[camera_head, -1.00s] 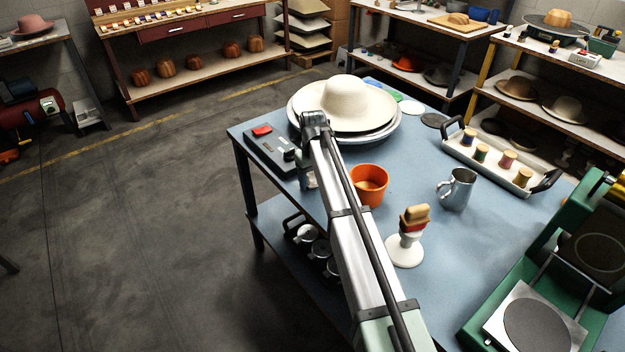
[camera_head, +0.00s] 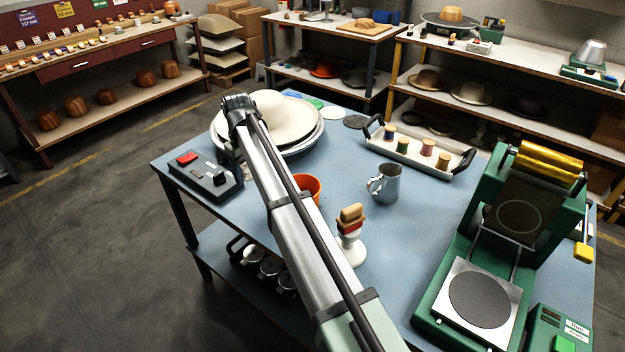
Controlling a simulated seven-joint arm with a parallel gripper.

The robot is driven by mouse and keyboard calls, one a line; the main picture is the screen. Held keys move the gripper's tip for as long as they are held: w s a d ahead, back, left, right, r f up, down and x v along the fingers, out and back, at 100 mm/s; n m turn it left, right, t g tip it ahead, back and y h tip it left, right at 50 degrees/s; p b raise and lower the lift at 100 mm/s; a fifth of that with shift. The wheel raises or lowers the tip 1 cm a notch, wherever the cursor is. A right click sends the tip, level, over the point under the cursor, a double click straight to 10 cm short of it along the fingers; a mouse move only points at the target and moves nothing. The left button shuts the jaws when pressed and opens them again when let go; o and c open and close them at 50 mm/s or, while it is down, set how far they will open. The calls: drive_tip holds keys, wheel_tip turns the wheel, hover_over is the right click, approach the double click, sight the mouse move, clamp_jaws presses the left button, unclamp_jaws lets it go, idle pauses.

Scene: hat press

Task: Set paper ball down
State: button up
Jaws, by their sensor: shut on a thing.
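No paper ball can be made out in the head view. My arm reaches from the bottom edge up and left across the blue table (camera_head: 345,130). Its far joint stands in front of the left side of a stack of white plates or trays (camera_head: 316,137) with a cream wide-brimmed hat (camera_head: 290,112) on top. A short part of my arm drops below that joint. My gripper and whatever it holds are hidden behind the arm. An orange cup (camera_head: 312,185) is partly covered by the arm, so most of its inside is hidden.
A control box (camera_head: 205,178) sits at the table's left corner. A metal pitcher (camera_head: 385,184), a white stand with a brush-like top (camera_head: 351,238), a tray of thread spools (camera_head: 408,150) and a green hat press (camera_head: 450,285) occupy the right. Bare tabletop lies between pitcher and press.

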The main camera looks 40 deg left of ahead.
drive_tip(key=w+d, duration=0.5)
drive_tip(key=w, duration=0.8)
drive_tip(key=n, duration=0.2)
hover_over(333, 180)
drive_tip(key=shift+f, duration=4.9)
drive_tip(key=shift+f, duration=0.1)
drive_tip(key=o, duration=1)
wheel_tip(333, 180, up, 12)
